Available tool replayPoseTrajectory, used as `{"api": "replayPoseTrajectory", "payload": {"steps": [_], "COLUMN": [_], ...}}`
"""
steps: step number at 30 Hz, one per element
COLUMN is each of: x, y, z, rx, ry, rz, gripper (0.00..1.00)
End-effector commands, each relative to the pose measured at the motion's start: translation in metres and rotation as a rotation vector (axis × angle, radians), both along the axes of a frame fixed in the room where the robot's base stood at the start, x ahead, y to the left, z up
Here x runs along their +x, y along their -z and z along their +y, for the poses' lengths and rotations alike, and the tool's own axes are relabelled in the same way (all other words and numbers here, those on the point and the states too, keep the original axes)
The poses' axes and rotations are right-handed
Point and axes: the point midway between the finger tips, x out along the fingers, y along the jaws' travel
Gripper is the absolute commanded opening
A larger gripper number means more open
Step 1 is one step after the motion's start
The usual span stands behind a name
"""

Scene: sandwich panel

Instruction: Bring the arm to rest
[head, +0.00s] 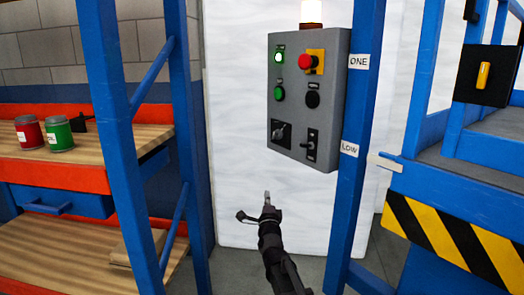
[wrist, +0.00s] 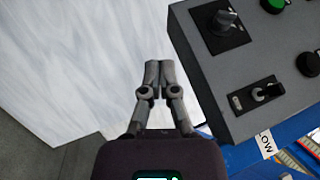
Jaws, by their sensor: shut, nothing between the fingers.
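My gripper (head: 267,203) is in front of the white wall, below the grey control panel (head: 345,95) in the head view. In the wrist view my gripper (wrist: 158,68) has its fingertips together with nothing between them. It is apart from the panel (wrist: 205,95), which lies to its right there.
Blue posts (head: 357,200) stand right of the panel and at left (head: 125,150). A wooden shelf (head: 100,142) at left holds a red can (head: 29,132) and a green can (head: 58,134). A striped barrier (head: 450,240) is at right. The white wall below the panel is clear.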

Motion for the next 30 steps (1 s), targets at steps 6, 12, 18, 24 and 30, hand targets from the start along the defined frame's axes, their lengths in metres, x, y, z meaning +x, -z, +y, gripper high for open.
{"api": "replayPoseTrajectory", "payload": {"steps": [6,12,18,24,30], "x": [-0.008,-0.024,-0.05,-0.086,-0.132], "y": [0.04,0.081,0.122,0.161,0.193], "z": [-0.004,-0.012,-0.027,-0.049,-0.076], "rx": [-0.286,-0.547,-0.799,-1.034,-1.243], "ry": [-0.06,-0.133,-0.231,-0.355,-0.513], "rz": [0.204,0.385,0.561,0.735,0.905], "gripper": [0.0,0.0,0.0,0.0,0.0]}}
